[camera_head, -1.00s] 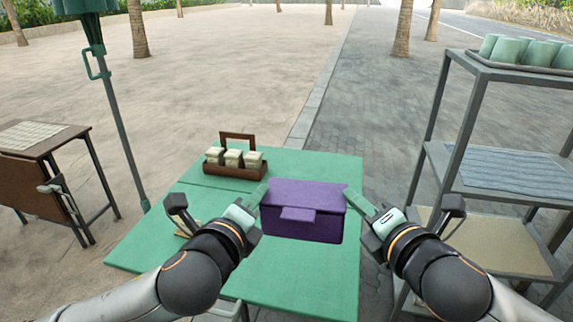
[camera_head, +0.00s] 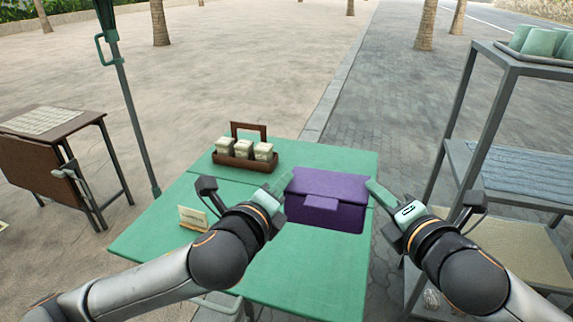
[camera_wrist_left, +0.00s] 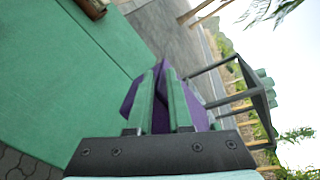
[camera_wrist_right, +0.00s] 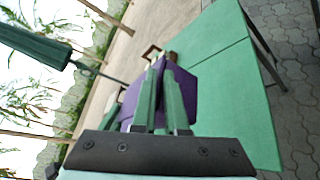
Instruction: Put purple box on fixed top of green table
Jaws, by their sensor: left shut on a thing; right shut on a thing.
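The purple box (camera_head: 322,207), with a lid and a front latch flap, is between my two grippers over the right part of the green table (camera_head: 300,265). My left gripper (camera_head: 283,185) is shut on its left side and my right gripper (camera_head: 374,188) on its right side. The box also shows between the fingers in the left wrist view (camera_wrist_left: 161,112) and the right wrist view (camera_wrist_right: 180,95). It looks level; its underside is hidden, so I cannot tell whether it touches the table. A seam runs across the tabletop.
A brown caddy with several pale jars (camera_head: 243,160) stands at the table's back. A small card (camera_head: 193,217) stands near its left edge. A brown folding table (camera_head: 45,140) is at left, a metal shelf rack (camera_head: 490,110) at right. The front tabletop is clear.

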